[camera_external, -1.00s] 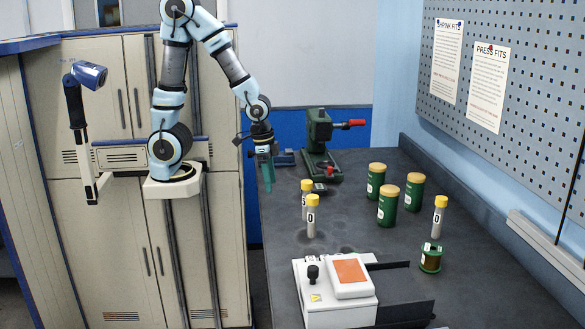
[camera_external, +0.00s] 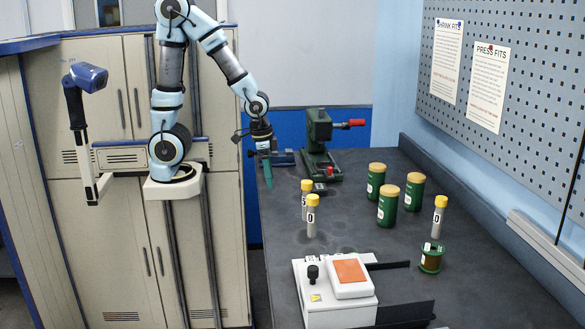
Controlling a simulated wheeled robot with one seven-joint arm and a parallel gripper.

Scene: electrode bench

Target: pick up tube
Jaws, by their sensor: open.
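Two clear tubes with yellow caps stand upright close together on the dark bench: a front tube (camera_external: 312,218) marked 0 and a back tube (camera_external: 304,204) partly behind it. A third yellow-capped tube (camera_external: 438,219), also marked 0, stands at the right. My gripper (camera_external: 267,180) points down above the bench's left edge, to the left of the tubes and apart from them. Its green fingers are seen nearly edge-on, with nothing visible between them.
Several green jars with tan lids (camera_external: 388,205) stand right of the tube pair. A copper wire spool (camera_external: 431,258) is near the right tube. A white device with an orange pad (camera_external: 338,290) is at the front. A green press (camera_external: 320,150) with a red handle is behind.

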